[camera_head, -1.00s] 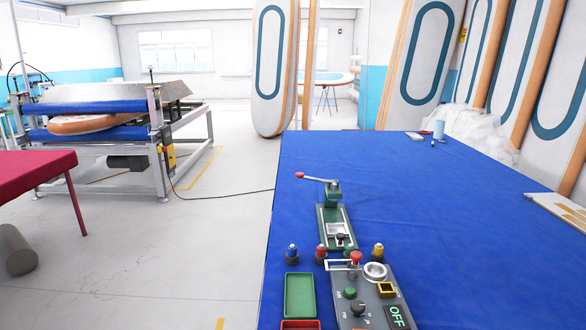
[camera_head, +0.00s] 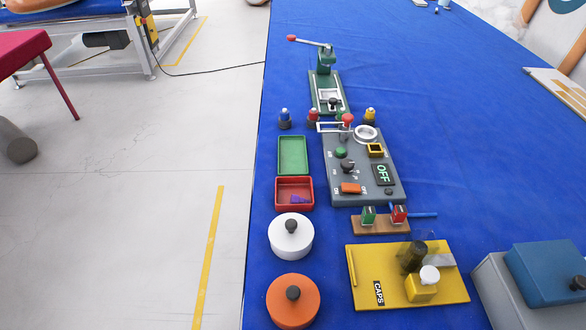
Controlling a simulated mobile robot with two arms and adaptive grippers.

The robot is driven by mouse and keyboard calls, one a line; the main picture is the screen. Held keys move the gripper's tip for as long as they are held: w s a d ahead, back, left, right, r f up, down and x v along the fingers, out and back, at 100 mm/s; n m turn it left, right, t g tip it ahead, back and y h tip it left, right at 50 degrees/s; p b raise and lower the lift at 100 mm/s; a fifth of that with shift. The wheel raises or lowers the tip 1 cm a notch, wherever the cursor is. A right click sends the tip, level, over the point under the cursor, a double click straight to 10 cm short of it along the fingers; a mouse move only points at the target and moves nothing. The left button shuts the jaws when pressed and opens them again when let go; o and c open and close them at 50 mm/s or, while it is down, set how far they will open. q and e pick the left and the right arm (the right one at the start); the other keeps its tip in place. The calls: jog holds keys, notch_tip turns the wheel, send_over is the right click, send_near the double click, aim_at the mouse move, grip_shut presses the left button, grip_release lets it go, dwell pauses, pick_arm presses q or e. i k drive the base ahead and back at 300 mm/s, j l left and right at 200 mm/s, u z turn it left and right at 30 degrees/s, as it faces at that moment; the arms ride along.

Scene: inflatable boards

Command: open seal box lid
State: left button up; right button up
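Several lidded containers stand on the blue table (camera_head: 420,75); I cannot tell for sure which is the seal box. At the bottom right is a grey box (camera_head: 492,290) with a blue top (camera_head: 550,270) that has a dark knob (camera_head: 579,284); the frame edge cuts it off. A white round pot (camera_head: 291,238) with a dark knob is at the lower left, its lid on. An orange round pot (camera_head: 293,303) with a dark knob is below it, its lid also on. Neither of my grippers is in view.
A yellow CAPS board (camera_head: 375,265) lies between the pots and the grey box. A grey control panel (camera_head: 350,185) reads OFF. A green tray (camera_head: 292,155), a red tray (camera_head: 294,205) and a green lever press (camera_head: 326,85) stand behind. The table's right middle is clear.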

aim_at(557, 269)
jog(key=l+z, duration=0.15)
jog(key=z, duration=0.25)
jog(key=l+z, duration=0.15)
jog(key=z, duration=0.2)
jog(key=l+z, duration=0.15)
jog(key=z, duration=0.25)
jog(key=l+z, duration=0.15)
jog(key=z, duration=0.2)
